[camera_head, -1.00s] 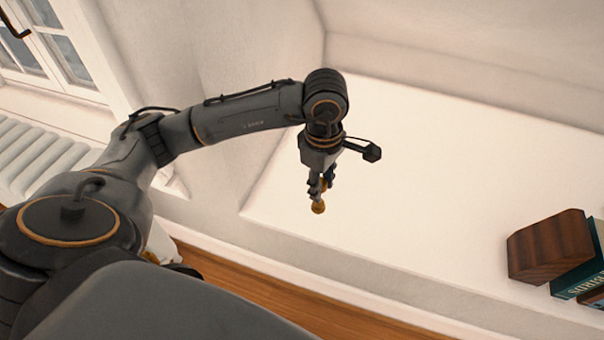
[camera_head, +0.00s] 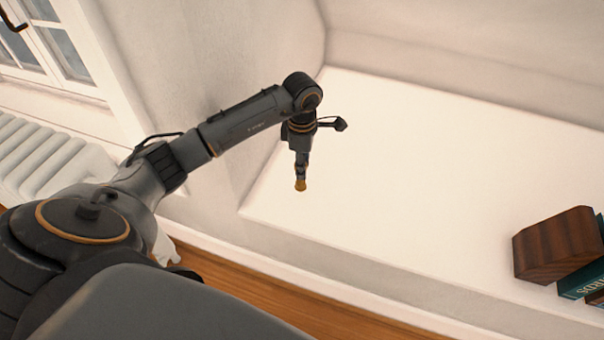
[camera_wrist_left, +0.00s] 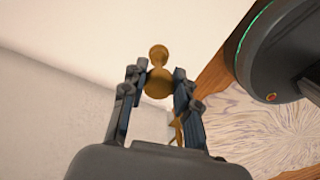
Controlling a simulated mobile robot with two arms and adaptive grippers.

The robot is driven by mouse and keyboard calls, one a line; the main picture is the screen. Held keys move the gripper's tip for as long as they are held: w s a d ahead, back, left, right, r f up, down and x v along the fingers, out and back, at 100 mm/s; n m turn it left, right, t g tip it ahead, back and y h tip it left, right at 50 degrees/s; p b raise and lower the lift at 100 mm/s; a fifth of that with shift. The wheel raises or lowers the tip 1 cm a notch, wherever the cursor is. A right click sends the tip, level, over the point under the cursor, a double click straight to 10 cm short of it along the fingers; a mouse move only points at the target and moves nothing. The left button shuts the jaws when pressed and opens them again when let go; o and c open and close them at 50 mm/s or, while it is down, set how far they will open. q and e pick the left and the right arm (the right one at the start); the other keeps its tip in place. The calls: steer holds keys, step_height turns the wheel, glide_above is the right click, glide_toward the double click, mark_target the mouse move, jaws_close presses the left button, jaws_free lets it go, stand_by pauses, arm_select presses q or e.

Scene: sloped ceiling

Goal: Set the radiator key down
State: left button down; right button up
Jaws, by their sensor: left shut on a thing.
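The radiator key is a small brass-coloured piece with rounded knobs; it shows at the tip of my left gripper in the head view (camera_head: 300,186) and between the fingers in the left wrist view (camera_wrist_left: 158,82). My left gripper (camera_head: 301,174) points down and is shut on the key. The key is over the left part of the white ledge (camera_head: 400,180); I cannot tell whether it touches the surface. In the left wrist view the gripper (camera_wrist_left: 158,78) has a finger on each side of the key. My right gripper is not in view.
A brown wooden block (camera_head: 556,245) and dark green books (camera_head: 585,278) stand at the ledge's right end. A white radiator (camera_head: 45,160) is below the window (camera_head: 50,45) at left. The ledge's middle is clear. Wooden floor (camera_head: 270,293) lies below its front edge.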

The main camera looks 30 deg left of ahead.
arm_select(q)
steer(key=shift+w+a+f, duration=0.3)
steer(key=shift+w+f, duration=0.1)
steer(key=shift+f, duration=0.2)
step_height(320, 180, down, 3)
steer(key=shift+w+a+f+b, duration=0.1)
steer(key=shift+f+b, duration=0.1)
steer(key=shift+b, duration=0.25)
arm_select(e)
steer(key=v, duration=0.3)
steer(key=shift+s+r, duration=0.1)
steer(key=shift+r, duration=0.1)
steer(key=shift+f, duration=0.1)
arm_select(q)
steer(key=c, duration=1.4)
jaws_free()
steer(key=shift+f, duration=0.15)
steer(key=shift+c, duration=0.2)
steer(key=o, duration=0.4)
